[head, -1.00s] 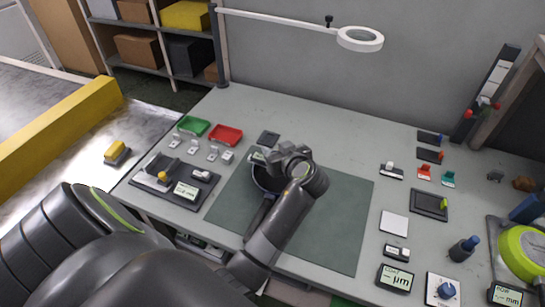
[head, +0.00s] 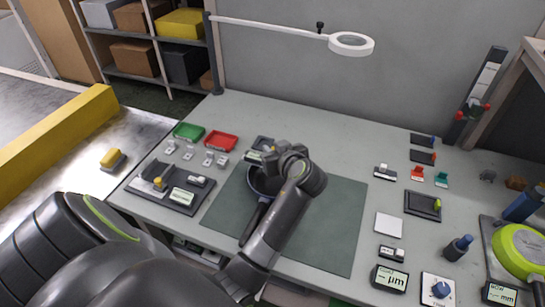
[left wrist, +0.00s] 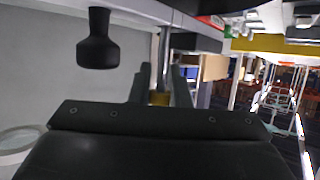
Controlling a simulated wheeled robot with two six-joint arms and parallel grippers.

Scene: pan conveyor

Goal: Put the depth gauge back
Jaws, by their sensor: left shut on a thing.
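My left gripper (head: 277,156) is over the far left part of the green mat (head: 330,215), beside a dark round pan (head: 257,184). A small grey device with a pale green display (head: 254,156), seemingly the depth gauge, shows at its fingertips, partly hidden by the wrist. In the left wrist view the fingers (left wrist: 160,88) are closed about a part with a metal rod (left wrist: 163,55) and a tan piece (left wrist: 160,99). A dark square pad (head: 264,143) lies just behind the device. Whether the device touches it I cannot tell. My right gripper is out of view.
Green (head: 188,131) and red (head: 220,141) trays and a gauge board (head: 148,190) stand to the left. Several small instruments and a white plate (head: 389,225) are at the right. A ring lamp (head: 351,44) hangs above. The back middle of the table is clear.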

